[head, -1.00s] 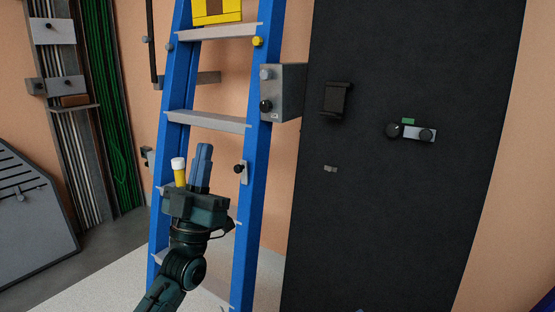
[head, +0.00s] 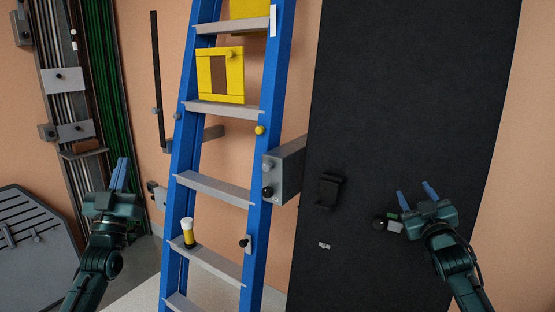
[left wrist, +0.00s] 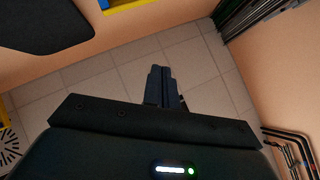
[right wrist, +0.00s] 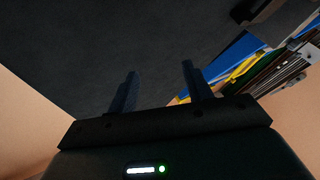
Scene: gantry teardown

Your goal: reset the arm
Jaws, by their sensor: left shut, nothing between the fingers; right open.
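My left gripper (head: 121,178) is shut and empty, in front of the wall between the cable run and the blue ladder. Its closed fingers also show in the left wrist view (left wrist: 158,85). My right gripper (head: 415,195) is open and empty in front of the black panel (head: 405,90). Its parted fingers show in the right wrist view (right wrist: 160,90). No separate object that I can call the arm to reset is clear. A small light plate with a dark knob (head: 384,223) on the panel is partly hidden by the right gripper.
A blue ladder (head: 275,100) stands left of the panel, with a yellow box (head: 236,75) and a yellow-and-white cylinder (head: 187,232) on its steps. A grey box (head: 284,170) sits between ladder and panel. A dark bracket (head: 328,190) is on the panel. A grey slotted cabinet (head: 35,245) stands lower left.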

